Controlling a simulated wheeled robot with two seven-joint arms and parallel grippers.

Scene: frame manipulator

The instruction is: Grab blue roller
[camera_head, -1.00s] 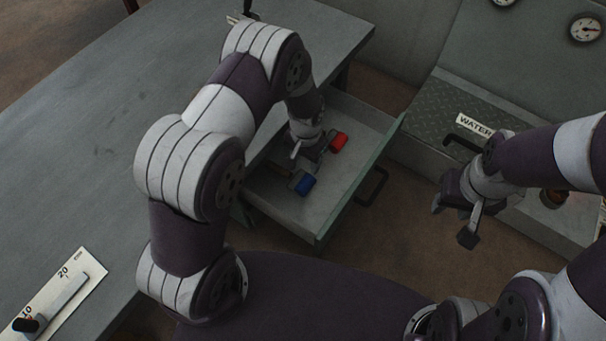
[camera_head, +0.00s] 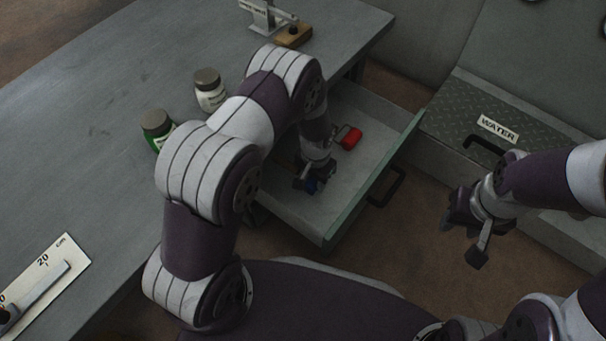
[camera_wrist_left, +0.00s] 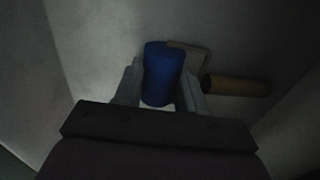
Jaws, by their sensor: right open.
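The blue roller (camera_wrist_left: 163,74) lies in the open drawer (camera_head: 352,195). In the left wrist view its blue cylinder is between the two fingers of my left gripper (camera_wrist_left: 160,88), with a finger close along each side. I cannot tell whether both fingers press on it. Its tan handle (camera_wrist_left: 236,86) points right, outside the fingers. In the head view my left gripper (camera_head: 309,182) is low in the drawer and hides most of the blue roller (camera_head: 314,187). My right gripper (camera_head: 463,240) is open and empty, right of the drawer.
A red roller (camera_head: 350,138) lies in the drawer behind my left gripper. The drawer walls are close around. The table (camera_head: 90,110) carries a white jar (camera_head: 210,92), a green jar (camera_head: 157,129) and a ruler plate (camera_head: 45,285). A WATER box (camera_head: 500,135) stands right.

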